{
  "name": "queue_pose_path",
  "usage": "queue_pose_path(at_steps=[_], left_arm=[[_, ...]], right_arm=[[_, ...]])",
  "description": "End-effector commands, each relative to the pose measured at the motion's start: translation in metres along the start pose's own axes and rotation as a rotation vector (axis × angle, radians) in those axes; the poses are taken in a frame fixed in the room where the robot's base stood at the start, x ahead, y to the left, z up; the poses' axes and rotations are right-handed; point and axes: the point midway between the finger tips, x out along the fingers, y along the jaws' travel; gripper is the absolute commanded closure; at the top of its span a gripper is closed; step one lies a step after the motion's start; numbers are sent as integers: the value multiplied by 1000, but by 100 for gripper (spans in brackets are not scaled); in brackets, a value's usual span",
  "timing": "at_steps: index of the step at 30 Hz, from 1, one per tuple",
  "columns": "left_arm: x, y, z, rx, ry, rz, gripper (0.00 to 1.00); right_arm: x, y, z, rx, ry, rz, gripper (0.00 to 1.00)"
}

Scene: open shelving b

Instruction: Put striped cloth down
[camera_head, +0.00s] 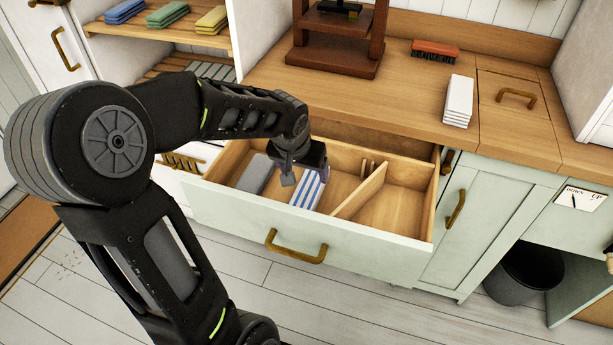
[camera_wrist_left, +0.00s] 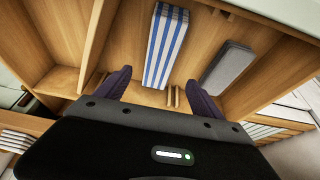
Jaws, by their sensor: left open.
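The striped cloth (camera_head: 306,194), folded, blue and white, lies in the open drawer (camera_head: 370,238), between a grey folded cloth and a slanted wooden divider. My left gripper (camera_head: 307,174) is over the drawer at the striped cloth and hides its far part in the head view. In the left wrist view the left gripper (camera_wrist_left: 159,84) is open, its two dark fingers spread wide with nothing held. There the striped cloth (camera_wrist_left: 166,46) lies flat on the drawer floor, ahead of the gap between the fingers. My right gripper is not in view.
The grey cloth (camera_head: 255,174) lies left of the striped one. The slanted divider (camera_head: 362,190) bounds a bare compartment at right. A red-brown brush (camera_head: 435,50) and a white folded stack (camera_head: 458,101) sit on the counter (camera_head: 400,90). Folded cloths (camera_head: 167,15) fill a shelf at upper left.

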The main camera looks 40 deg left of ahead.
Motion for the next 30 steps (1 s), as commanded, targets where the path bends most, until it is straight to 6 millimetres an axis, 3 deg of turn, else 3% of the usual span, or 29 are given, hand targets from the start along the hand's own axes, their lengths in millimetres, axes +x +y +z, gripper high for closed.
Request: queue_pose_path(at_steps=[3,7,30], left_arm=[[-19,0,-1,-1,2,0,22],[-29,0,0,1,0,0,22],[-35,0,-2,0,0,0,22]], right_arm=[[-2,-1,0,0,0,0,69],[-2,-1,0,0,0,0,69],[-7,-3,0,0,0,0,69]])
